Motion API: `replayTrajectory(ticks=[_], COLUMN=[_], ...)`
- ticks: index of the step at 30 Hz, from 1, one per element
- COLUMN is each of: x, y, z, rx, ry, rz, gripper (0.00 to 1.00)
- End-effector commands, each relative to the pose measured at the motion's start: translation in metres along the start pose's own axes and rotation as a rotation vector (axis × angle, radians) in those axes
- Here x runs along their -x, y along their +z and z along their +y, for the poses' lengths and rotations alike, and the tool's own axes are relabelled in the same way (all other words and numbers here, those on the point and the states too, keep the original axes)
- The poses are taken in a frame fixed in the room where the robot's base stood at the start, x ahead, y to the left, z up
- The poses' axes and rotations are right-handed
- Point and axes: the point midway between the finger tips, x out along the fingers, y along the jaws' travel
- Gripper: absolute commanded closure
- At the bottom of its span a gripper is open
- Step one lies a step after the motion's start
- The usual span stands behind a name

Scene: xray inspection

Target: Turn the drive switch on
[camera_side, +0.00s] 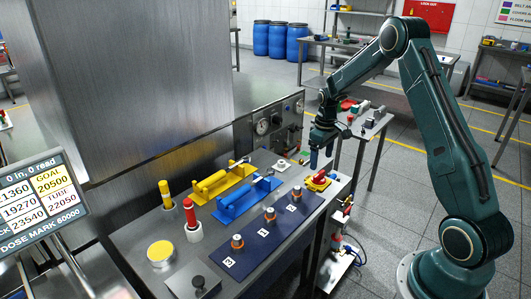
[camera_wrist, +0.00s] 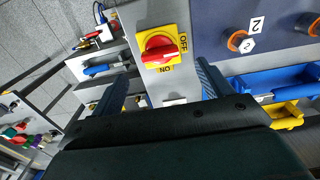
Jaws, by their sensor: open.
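The drive switch (camera_wrist: 160,50) is a red rotary knob on a yellow plate marked OFF and ON. In the wrist view its handle seems to lie sideways, with OFF on the right and ON below; its exact setting is hard to tell. In the side view the switch (camera_side: 318,181) sits at the right end of the bench top. My gripper (camera_side: 314,166) is just above and beside it, pointing down. In the wrist view the open fingers of my gripper (camera_wrist: 161,74) stand left and right below the knob, empty and apart from it.
A blue panel (camera_side: 262,238) with several numbered orange-ringed knobs lies beside the switch. Yellow (camera_side: 222,182) and blue (camera_side: 245,199) handled fixtures stand behind it. A gauge panel (camera_side: 270,126) rises at the back. A small side table (camera_side: 366,126) holds tools.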

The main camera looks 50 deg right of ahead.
Motion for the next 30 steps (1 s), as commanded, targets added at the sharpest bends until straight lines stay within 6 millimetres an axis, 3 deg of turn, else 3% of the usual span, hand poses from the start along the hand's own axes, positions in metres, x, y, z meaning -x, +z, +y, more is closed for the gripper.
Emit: replayTrajectory(ticks=[6,12,26,30], x=[-0.034,-0.054,-0.063,-0.063], y=[0.001,0.0,0.0,0.0], z=[0.0,0.0,0.0,0.0], rx=[0.0,0.0,0.0,0.0], ry=[-0.002,-0.001,0.0,0.0], rz=[-0.003,-0.001,0.0,0.0], gripper=[0.22,0.22,0.22,0.47])
